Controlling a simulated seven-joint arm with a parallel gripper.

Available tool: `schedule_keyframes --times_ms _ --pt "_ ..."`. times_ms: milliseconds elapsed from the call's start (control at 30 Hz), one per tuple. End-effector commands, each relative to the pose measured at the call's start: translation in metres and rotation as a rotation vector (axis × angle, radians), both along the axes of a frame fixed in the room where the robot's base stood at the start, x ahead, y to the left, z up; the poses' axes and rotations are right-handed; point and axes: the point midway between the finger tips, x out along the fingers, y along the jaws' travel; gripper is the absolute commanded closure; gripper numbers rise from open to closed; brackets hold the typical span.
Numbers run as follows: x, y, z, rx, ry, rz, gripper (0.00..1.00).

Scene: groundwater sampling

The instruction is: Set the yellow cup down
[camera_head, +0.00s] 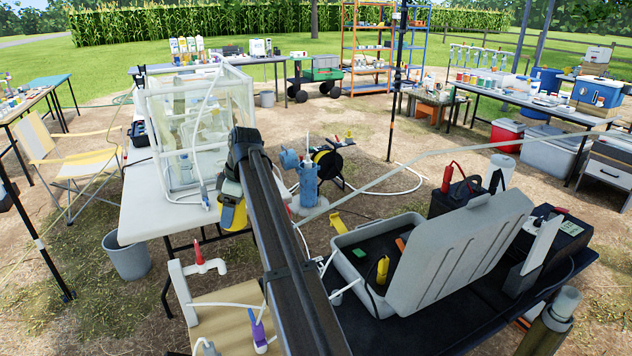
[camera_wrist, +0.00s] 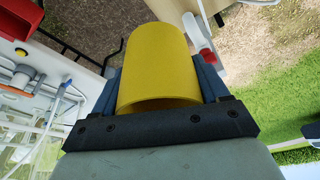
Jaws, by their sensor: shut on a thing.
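The yellow cup (camera_head: 233,215) hangs at the end of my arm in the head view, by the right edge of the white table (camera_head: 150,215). My gripper (camera_head: 231,190) is shut on it. In the wrist view the cup (camera_wrist: 160,62) fills the space between the two dark fingers, which press on its sides. Part of the cup is hidden by my gripper in the head view. I cannot tell the exact height of the cup above the table.
A clear-walled enclosure (camera_head: 157,128) stands on the white table. A red-handled tap (camera_head: 205,258) is nearer, on a white pipe. A blue pump-like device (camera_head: 307,183) stands to the right. An open grey case (camera_head: 462,250) lies on the dark table. A grey bucket (camera_head: 127,260) is below left.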

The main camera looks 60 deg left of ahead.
Motion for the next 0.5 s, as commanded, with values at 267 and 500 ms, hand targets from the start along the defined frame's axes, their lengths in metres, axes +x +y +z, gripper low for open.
schedule_keyframes --times_ms 267,500 --pt "0.011 -0.014 -0.003 0.0 0.0 -0.022 0.55" --pt "0.069 -0.084 -0.028 0.0 0.0 -0.148 0.55"
